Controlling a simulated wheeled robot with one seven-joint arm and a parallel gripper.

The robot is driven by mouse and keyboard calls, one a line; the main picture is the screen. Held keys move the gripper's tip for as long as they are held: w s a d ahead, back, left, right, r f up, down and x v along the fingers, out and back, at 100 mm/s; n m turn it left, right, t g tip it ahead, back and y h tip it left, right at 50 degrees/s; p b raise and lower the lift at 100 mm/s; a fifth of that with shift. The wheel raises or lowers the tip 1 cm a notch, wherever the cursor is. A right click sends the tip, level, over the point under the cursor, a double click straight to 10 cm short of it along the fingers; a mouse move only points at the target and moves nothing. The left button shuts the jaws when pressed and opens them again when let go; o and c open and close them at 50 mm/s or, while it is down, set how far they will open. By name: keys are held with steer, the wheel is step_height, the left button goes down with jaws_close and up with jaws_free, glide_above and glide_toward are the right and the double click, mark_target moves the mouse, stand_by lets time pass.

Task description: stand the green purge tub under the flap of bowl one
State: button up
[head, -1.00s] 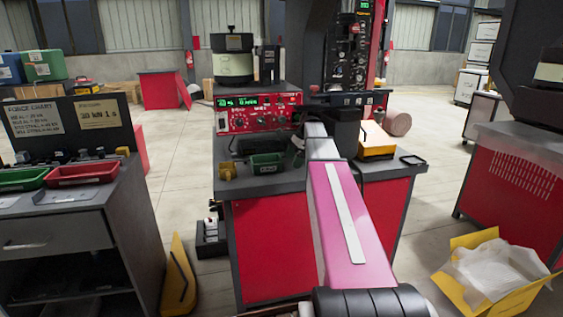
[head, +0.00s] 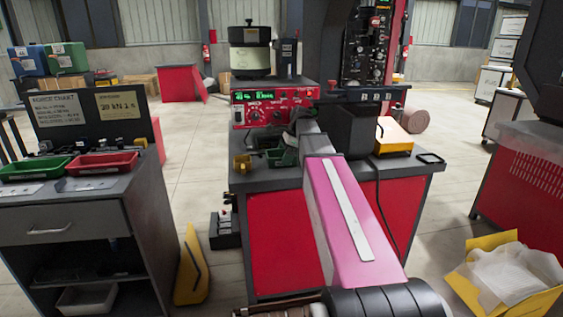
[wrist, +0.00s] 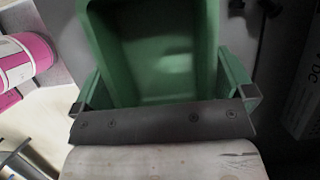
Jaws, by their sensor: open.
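The small green tub (head: 284,157) stands on the grey bench top, in front of the red control box. In the wrist view the green tub (wrist: 155,50) fills the upper middle, open side toward the camera, and looks empty. My gripper (wrist: 163,102) is open at the tub's near end, a dark fingertip at each side; I cannot tell whether they touch it. In the head view my arm hides much of the gripper. A cream bowl with a black top (head: 250,60) sits above the red control box (head: 270,107). I cannot make out a flap.
A side cabinet (head: 70,225) holds a green tray (head: 35,168) and a red tray (head: 102,163).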

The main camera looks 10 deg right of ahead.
steer(key=shift+a+f, duration=0.2)
steer(key=shift+a, duration=0.25)
steer(key=shift+a+f, duration=0.2)
steer(key=shift+a, duration=0.25)
steer(key=shift+f, duration=0.15)
steer(key=shift+f, duration=0.1)
steer(key=shift+c, duration=0.3)
steer(key=c, duration=0.6)
